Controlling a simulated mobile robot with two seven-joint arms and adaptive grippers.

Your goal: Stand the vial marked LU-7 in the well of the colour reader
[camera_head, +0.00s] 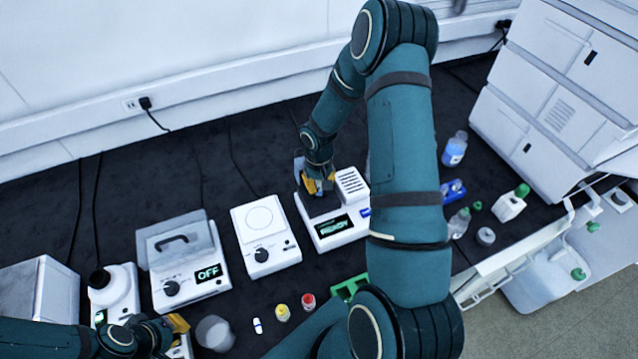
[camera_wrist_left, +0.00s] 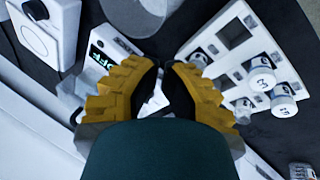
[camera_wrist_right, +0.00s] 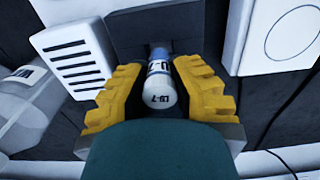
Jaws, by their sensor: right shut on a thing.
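The vial marked LU-7 (camera_wrist_right: 160,88) has a pale cap and a bluish lower part in the right wrist view. My right gripper (camera_wrist_right: 160,92) is shut on it. In the head view my right gripper (camera_head: 318,188) is over the left back part of the colour reader (camera_head: 325,238), a white box with a display reading READY. The reader's dark area (camera_wrist_right: 130,28) shows behind the vial. The well is hidden, so I cannot tell whether the vial is in it.
White instruments stand left of the reader, including a round-plate unit (camera_head: 264,245) and an OFF unit (camera_head: 185,280). A white rack (camera_wrist_left: 235,60) holding vials is near my left gripper. A clear beaker (camera_head: 215,333) stands at the front. Bottles, including a blue-filled one (camera_head: 454,150), are at the right.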

